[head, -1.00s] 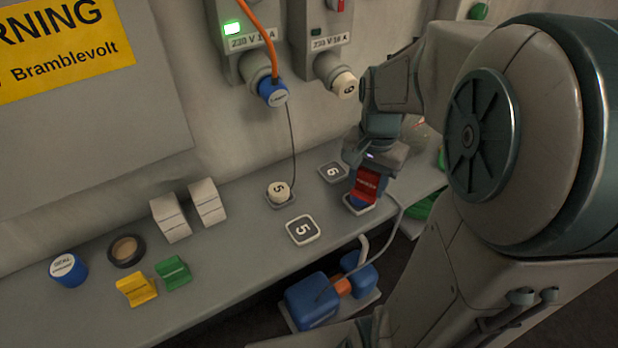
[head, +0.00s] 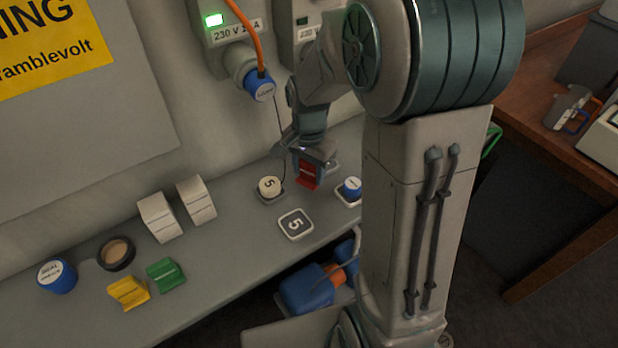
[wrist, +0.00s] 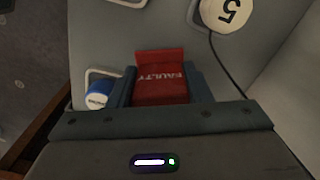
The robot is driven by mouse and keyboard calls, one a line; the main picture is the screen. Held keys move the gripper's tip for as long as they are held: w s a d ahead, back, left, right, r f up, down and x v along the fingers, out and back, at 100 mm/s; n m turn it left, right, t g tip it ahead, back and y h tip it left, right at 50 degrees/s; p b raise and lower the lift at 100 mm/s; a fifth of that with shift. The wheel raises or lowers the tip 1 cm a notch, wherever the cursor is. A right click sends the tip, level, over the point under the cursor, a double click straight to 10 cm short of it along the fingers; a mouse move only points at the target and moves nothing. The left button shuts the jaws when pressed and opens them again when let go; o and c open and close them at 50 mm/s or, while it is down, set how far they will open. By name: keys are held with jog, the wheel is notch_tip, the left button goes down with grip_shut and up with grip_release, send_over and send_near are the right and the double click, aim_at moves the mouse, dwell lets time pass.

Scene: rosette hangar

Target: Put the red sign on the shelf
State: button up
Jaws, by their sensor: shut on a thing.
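The red sign (head: 307,174) is between the fingers of my gripper (head: 311,168), above the grey shelf (head: 238,233) near its back. In the wrist view the red sign (wrist: 161,78) reads "FAULTY", and the gripper (wrist: 160,88) is shut on it with a finger at each side. The sign appears held just over the shelf; any gap below it cannot be told.
A white cap marked 5 (head: 269,187) with a thin cord stands left of the gripper, a 5 plate (head: 296,224) in front, and a blue cap (head: 350,187) to the right. Yellow (head: 128,292) and green (head: 165,275) signs stand further left. Free shelf lies between.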

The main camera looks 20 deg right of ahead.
aim_at(309, 180)
jog(key=shift+f, duration=1.75)
jog(key=shift+f, duration=0.15)
jog(key=o, duration=1)
